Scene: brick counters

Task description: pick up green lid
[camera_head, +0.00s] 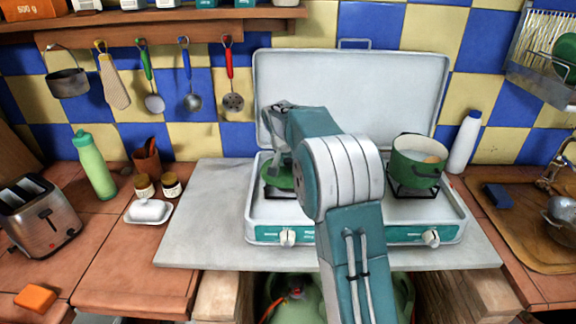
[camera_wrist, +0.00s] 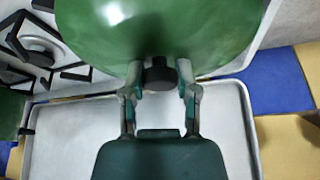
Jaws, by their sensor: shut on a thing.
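The green lid (camera_head: 277,177) is at the left burner of the camp stove (camera_head: 262,232), partly hidden by my arm in the head view. In the wrist view the lid (camera_wrist: 115,30) fills the top, a glossy green dome with a black knob (camera_wrist: 160,74). My gripper (camera_wrist: 160,84) is shut on this knob, one finger on each side. In the head view my fingers are mostly hidden behind the arm. I cannot tell exactly how far the lid is from the burner.
A green pot (camera_head: 417,160) stands on the right burner. The stove's raised white back panel (camera_head: 390,90) stands behind my gripper. A white bottle (camera_head: 464,142) is to the right. Utensils hang at the upper left. The grey slab (camera_head: 200,225) left of the stove is mostly bare.

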